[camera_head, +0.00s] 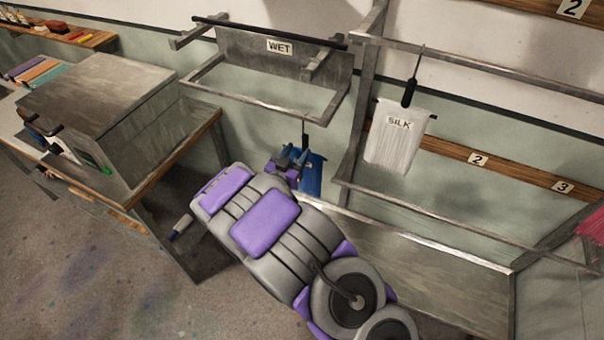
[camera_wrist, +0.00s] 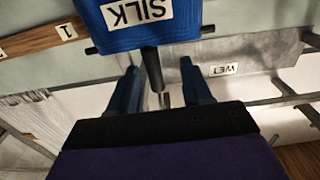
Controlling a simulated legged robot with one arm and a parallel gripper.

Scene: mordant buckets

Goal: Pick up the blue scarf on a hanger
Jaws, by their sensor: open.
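The blue scarf (camera_head: 312,176) hangs on a hanger with a thin hook (camera_head: 303,128) below the rack marked WET. In the head view my gripper (camera_head: 290,160) is right at the scarf and hides part of it. In the wrist view the scarf (camera_wrist: 140,30) is at the top with an upside-down SILK label, and the black hanger bar (camera_wrist: 208,29) sticks out at its side. The hanger's dark grip (camera_wrist: 152,70) lies between or just beyond the two fingers of my open gripper (camera_wrist: 162,82). I cannot tell whether they touch it.
A white SILK cloth (camera_head: 397,138) hangs on a hanger to the right. The metal WET rack (camera_head: 230,92) is above the scarf. A bench with a large grey box (camera_head: 105,112) stands left. A long metal trough (camera_head: 430,265) lies low at right. Open floor shows at lower left.

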